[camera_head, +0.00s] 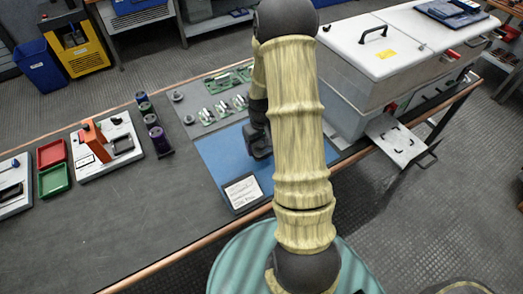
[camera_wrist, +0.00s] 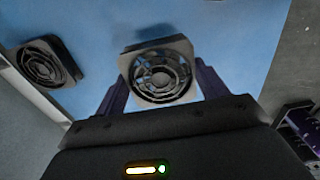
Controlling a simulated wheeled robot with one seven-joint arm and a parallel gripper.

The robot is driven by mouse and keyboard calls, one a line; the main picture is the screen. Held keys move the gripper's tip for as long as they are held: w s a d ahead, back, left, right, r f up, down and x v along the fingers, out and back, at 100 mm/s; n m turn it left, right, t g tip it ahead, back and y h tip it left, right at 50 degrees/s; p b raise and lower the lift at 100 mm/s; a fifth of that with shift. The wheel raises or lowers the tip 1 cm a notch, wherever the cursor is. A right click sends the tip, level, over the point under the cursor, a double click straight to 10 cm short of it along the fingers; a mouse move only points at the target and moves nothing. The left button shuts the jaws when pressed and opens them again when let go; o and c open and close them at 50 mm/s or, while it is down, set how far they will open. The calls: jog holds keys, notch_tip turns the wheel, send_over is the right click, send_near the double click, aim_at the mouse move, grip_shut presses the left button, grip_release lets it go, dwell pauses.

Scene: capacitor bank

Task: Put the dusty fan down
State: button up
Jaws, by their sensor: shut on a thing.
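A square dark fan (camera_wrist: 160,73) with a round grille sits between the two purple fingers of my gripper (camera_wrist: 162,84) in the wrist view. The fingers are shut on its sides. Blue mat lies behind it, with a soft shadow beyond its far edge; I cannot tell whether it touches the mat. A second, similar fan (camera_wrist: 44,62) lies apart to the left at the mat's edge. I cannot make out dust on either. In the head view my gripper (camera_head: 258,143) is over the blue mat (camera_head: 212,158), and my arm hides the fans.
Green boards with metal parts (camera_head: 222,108) lie behind the mat. Dark cylinders (camera_head: 158,138) stand left of it. A big white lidded machine (camera_head: 380,50) stands on the right.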

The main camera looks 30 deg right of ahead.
aim_at(261, 146)
jog(key=shift+f, duration=0.1)
jog(key=shift+f, duration=1.75)
jog(key=shift+f, duration=0.15)
jog(key=o, duration=1.1)
notch_tip(261, 146, up, 12)
jog(key=shift+r, duration=0.2)
